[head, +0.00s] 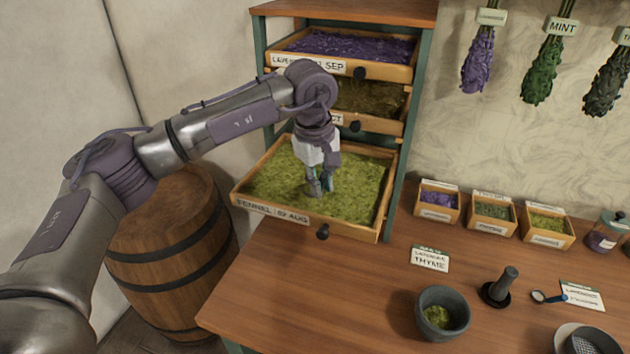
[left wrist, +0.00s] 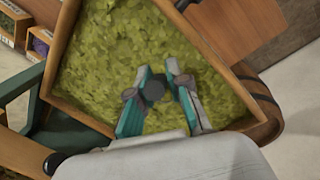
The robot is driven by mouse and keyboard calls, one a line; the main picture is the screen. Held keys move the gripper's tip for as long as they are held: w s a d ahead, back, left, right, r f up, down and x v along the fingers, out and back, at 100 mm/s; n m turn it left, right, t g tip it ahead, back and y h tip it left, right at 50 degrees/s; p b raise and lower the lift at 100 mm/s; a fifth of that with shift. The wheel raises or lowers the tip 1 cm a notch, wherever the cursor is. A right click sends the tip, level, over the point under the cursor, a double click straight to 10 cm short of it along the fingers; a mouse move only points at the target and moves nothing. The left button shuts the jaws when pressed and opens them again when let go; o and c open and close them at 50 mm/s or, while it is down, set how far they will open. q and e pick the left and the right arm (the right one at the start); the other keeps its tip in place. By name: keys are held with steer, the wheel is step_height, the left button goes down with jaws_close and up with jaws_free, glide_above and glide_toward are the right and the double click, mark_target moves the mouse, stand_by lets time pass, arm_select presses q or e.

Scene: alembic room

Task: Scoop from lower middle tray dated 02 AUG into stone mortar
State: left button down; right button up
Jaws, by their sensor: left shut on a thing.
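The pulled-out lower tray (head: 272,213) is labelled "FENNEL 02 AUG" and holds yellow-green dried herb. It fills much of the left wrist view too (left wrist: 205,33). My left gripper (head: 322,186) points down over the middle of the herb. In the left wrist view its fingers (left wrist: 160,92) are shut on a small dark grey tool (left wrist: 153,91), which looks like a scoop handle. The tool's lower end is hidden, so I cannot tell whether it touches the herb. The stone mortar (head: 456,299) stands on the table at the lower right with some green herb inside. My right gripper is not in view.
Above are a lavender tray (head: 360,71) and a middle tray (head: 375,123) in the rack. A pestle (head: 505,283), a thyme card (head: 430,259), a small spoon (head: 545,296) and small herb boxes (head: 492,217) are on the table (head: 300,290). A barrel (head: 170,255) stands left.

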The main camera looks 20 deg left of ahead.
mark_target(323, 173)
arm_select(q)
steer(key=shift+d, duration=0.25)
steer(key=shift+r+p, duration=1.65)
steer(key=shift+r, duration=1.35)
